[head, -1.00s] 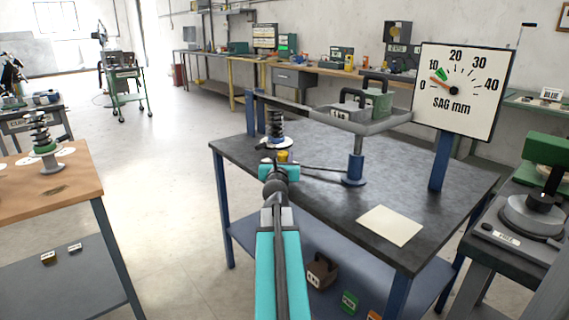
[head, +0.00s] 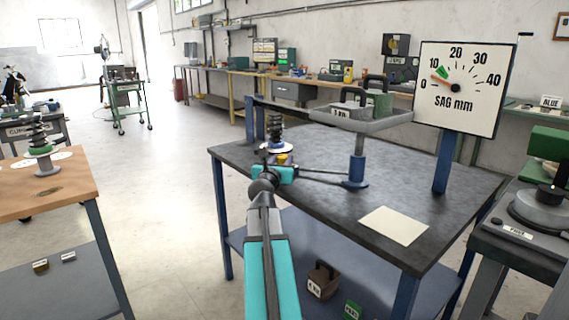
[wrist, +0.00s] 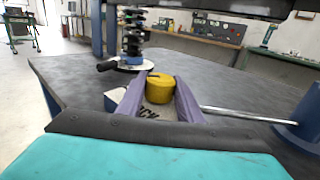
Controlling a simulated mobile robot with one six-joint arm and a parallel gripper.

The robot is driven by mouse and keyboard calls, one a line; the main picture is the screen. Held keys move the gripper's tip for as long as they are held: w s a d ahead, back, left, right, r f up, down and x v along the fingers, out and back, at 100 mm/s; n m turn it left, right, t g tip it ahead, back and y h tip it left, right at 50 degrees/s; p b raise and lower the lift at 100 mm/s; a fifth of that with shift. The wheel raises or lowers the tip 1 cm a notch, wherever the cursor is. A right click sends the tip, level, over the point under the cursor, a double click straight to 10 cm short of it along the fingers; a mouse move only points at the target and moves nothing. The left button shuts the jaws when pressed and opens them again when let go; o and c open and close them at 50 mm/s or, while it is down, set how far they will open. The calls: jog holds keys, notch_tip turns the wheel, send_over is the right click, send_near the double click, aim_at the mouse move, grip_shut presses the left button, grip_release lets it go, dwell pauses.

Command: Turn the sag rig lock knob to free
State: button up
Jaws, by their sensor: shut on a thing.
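The lock knob (wrist: 160,88) is a yellow cylinder with a dark line on its top, near the left front corner of the dark table. It also shows small in the head view (head: 282,158). My gripper (wrist: 162,100) has its two purple-grey fingers shut on the knob, one on each side. A partly covered label with dark letters lies below the knob. The sag rig has a spring (head: 275,132) on a white disc behind the knob, and a lever tray (head: 362,122) with weights above.
A blue post (head: 357,170) and a thin rod stand right of my gripper. A blank sheet (head: 394,226) lies on the dark table (head: 320,205). A wooden table (head: 50,185) stands at left, with open floor between. A press-like machine (head: 545,205) is at right.

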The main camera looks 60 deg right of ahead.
jog(key=shift+s+d+f+m+g+h+b, duration=0.1)
jog(key=shift+f+m+g+h+b, duration=0.1)
jog(key=shift+m+g+b, duration=0.45)
jog(key=shift+s+f+m+g+h+b, duration=0.1)
jog(key=shift+m+g+h+b, duration=0.2)
jog(key=shift+g, duration=0.55)
jog(key=shift+w+m+g, duration=0.1)
jog(key=shift+m+g, duration=0.15)
jog(key=shift+g, duration=0.05)
jog(key=m+g, duration=0.2)
jog(key=g, duration=0.1)
jog(key=m+g, duration=0.1)
jog(key=g, duration=0.1)
jog(key=shift+w+r, duration=0.1)
jog(key=shift+r, duration=0.15)
jog(key=m+g+y+p, duration=0.1)
jog(key=m+g, duration=0.2)
jog(key=g, duration=0.1)
jog(key=shift+d, duration=0.1)
jog(key=shift+m+g+y, duration=0.6)
jog(key=shift+g, duration=0.4)
jog(key=shift+s, duration=0.25)
jog(key=o, duration=1)
jog(key=shift+o, duration=0.2)
jog(key=shift+w, duration=0.1)
